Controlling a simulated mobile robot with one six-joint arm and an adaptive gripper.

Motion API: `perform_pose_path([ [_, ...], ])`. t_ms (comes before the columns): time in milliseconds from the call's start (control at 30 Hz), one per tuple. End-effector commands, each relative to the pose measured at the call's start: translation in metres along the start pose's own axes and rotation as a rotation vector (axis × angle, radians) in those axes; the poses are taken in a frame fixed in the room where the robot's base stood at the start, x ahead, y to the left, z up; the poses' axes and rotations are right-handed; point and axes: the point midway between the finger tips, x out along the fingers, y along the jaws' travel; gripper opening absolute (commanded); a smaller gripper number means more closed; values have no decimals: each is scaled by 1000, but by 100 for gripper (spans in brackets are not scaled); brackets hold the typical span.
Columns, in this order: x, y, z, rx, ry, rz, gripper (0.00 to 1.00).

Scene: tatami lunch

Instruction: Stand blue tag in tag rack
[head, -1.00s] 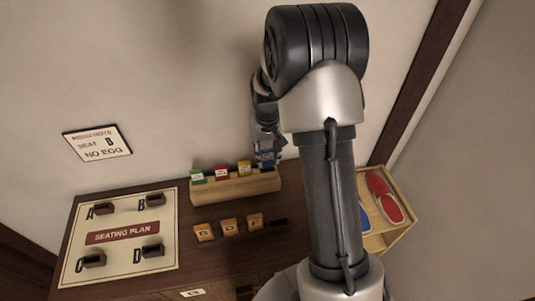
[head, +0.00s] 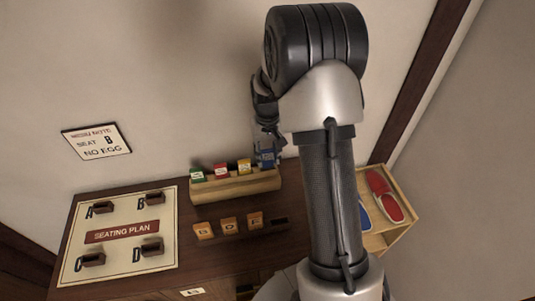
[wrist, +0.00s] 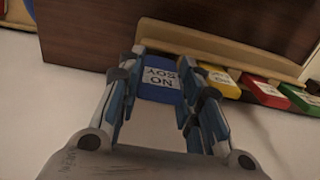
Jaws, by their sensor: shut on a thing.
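The blue tag (wrist: 160,80), lettered "NO SOY", is between the fingers of my gripper (wrist: 158,92) in the wrist view. In the head view the blue tag (head: 266,159) is at the right end of the wooden tag rack (head: 236,188), in line with the other tags. My gripper (head: 267,147) is shut on it from above. Whether the tag's lower edge sits in the slot is hard to tell. Green (head: 197,175), red (head: 221,171) and yellow (head: 244,167) tags stand in the rack to its left.
A seating plan board (head: 123,260) with small dark holders lies on the left of the dark cabinet top. Small orange lettered tiles (head: 228,224) lie in front of the rack. The wall is close behind.

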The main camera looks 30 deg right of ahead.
Motion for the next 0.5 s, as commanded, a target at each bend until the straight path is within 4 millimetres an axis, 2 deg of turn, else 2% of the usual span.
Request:
perform_pose_path([
  [500, 9, 0, 0, 0, 0, 0, 16],
])
